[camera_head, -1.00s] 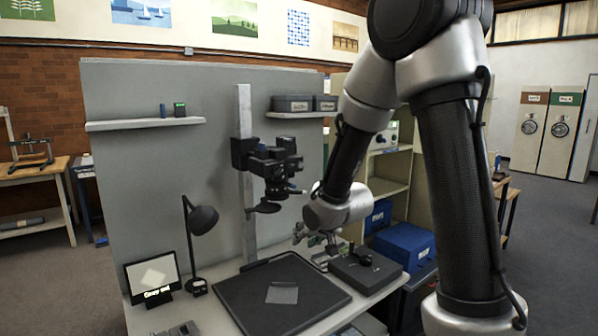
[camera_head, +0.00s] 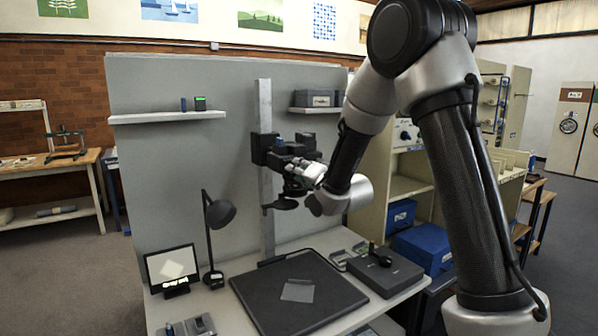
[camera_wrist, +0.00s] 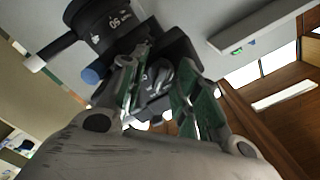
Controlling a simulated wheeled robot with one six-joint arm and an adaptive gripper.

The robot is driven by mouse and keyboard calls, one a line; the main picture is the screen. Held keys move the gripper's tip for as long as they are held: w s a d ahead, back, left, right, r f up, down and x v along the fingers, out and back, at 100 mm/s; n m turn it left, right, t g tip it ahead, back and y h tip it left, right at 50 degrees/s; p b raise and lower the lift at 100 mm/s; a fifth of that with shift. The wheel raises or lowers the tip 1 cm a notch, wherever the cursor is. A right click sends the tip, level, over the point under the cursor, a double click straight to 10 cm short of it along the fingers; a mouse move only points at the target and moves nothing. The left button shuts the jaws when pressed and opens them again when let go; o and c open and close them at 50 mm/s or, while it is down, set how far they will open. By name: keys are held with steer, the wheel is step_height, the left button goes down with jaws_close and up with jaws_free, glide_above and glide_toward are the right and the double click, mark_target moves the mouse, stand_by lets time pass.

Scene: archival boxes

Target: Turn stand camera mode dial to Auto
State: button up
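The black stand camera (camera_head: 285,151) is mounted on a grey upright column above the copy board. My gripper (camera_head: 308,174) is at the camera's right side in the head view, partly overlapping it. The wrist view shows the dark camera body (camera_wrist: 178,48) and its round lens part with white markings (camera_wrist: 112,22) close ahead. My gripper (camera_wrist: 162,70) has its two green-padded fingers apart, with a small grey and black part of the camera between them. I cannot tell whether the fingers touch it. The mode dial and its setting cannot be read.
The dark copy board (camera_head: 262,291) with a grey card (camera_head: 297,291) lies on the table below. A desk lamp (camera_head: 219,213) and a small screen (camera_head: 171,268) stand at left. A black box with a lever (camera_head: 386,272) sits at right. A shelf (camera_head: 165,117) is on the back panel.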

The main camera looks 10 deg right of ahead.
steer(key=shift+w, duration=0.2)
steer(key=shift+a, duration=0.1)
steer(key=c, duration=0.7)
steer(key=shift+n, duration=0.4)
steer(key=n, duration=1.9)
